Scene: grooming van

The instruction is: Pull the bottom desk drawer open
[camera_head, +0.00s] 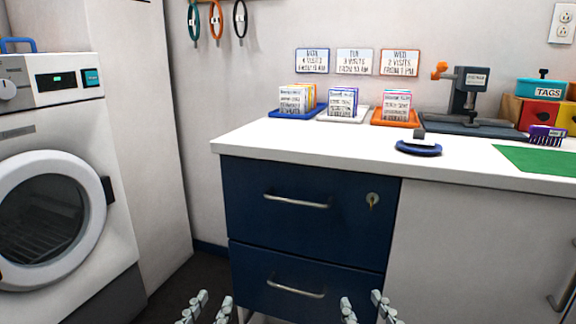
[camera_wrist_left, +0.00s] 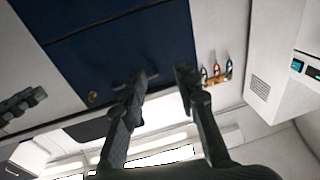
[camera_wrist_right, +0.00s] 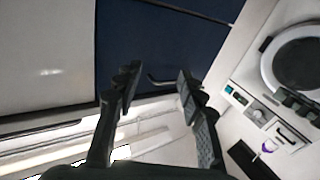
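The desk has two dark blue drawers. The bottom drawer (camera_head: 255,268) is shut, with a silver bar handle (camera_head: 296,291) across its front. My left gripper (camera_head: 207,306) is open and empty, low and left of that handle. My right gripper (camera_head: 363,304) is open and empty, low and right of it. Neither touches the handle. The left wrist view shows the fingers (camera_wrist_left: 162,82) apart against the drawer fronts, upside down. The right wrist view shows the fingers (camera_wrist_right: 157,82) apart, with a drawer handle, apparently the upper one, visible beyond them.
The top drawer (camera_head: 250,225) is shut, with a key in its lock (camera_head: 373,200). A white washer-like machine (camera_head: 50,190) stands left. A pale cabinet door (camera_head: 470,255) is to the right. The white desktop (camera_head: 300,138) holds card trays, a blue dish and a stamp press.

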